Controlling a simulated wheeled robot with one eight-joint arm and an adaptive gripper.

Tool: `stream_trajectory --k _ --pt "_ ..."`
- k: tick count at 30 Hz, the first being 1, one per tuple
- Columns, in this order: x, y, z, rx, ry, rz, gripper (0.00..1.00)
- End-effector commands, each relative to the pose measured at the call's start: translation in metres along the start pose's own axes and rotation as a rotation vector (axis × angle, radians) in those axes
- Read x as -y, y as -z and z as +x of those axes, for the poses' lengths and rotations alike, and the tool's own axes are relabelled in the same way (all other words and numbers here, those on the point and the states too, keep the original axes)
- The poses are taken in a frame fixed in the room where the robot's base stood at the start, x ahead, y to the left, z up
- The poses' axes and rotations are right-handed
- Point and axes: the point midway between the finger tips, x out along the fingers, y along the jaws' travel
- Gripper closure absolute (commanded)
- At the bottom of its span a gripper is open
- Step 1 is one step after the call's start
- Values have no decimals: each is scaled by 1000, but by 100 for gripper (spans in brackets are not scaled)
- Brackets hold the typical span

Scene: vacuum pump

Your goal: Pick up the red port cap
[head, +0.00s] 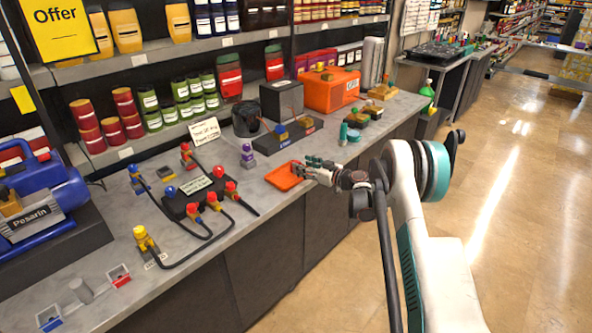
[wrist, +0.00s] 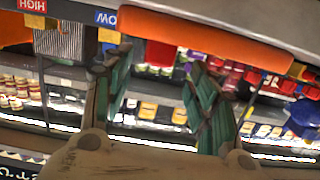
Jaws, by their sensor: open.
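Several small red-topped pieces stand around the dark manifold (head: 200,190) on the counter, such as a red knob (head: 231,187) at its right end and a red-topped fitting (head: 187,155) behind it. I cannot tell which of them is the red port cap. My gripper (head: 312,170) is beside the right edge of an orange-red tray (head: 284,179), well to the right of the manifold. Its fingers stand apart in the wrist view (wrist: 160,85), with nothing between them. No red port cap is recognisable in the wrist view.
A black holder (head: 293,137) with coloured labels stands behind the tray; its LOW label (wrist: 107,18) shows upside down in the wrist view. A purple fitting (head: 247,155) stands to the left. Hoses (head: 215,240) cross the counter. A blue pump (head: 45,200) stands far left.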

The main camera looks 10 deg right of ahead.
Motion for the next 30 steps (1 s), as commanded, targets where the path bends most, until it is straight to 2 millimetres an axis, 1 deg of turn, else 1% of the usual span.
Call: stream_trajectory --k 2,8,12,15,21,23,24,26,27,28,30 --pt "0 -1 6 0 1 0 47" --pt "-3 -5 34 0 1 -1 47" --pt "-3 -4 49 0 1 -1 47" --pt "-3 -3 53 0 0 -1 47" --pt "-3 -2 52 0 0 0 47" --pt "-3 -2 52 0 0 0 60" --pt "-3 -2 52 0 0 0 69" --pt "-3 -2 52 0 0 0 83" --pt "-3 -2 52 0 0 0 92" --pt "-3 -2 52 0 0 0 95" --pt "-3 -2 52 0 0 0 95"
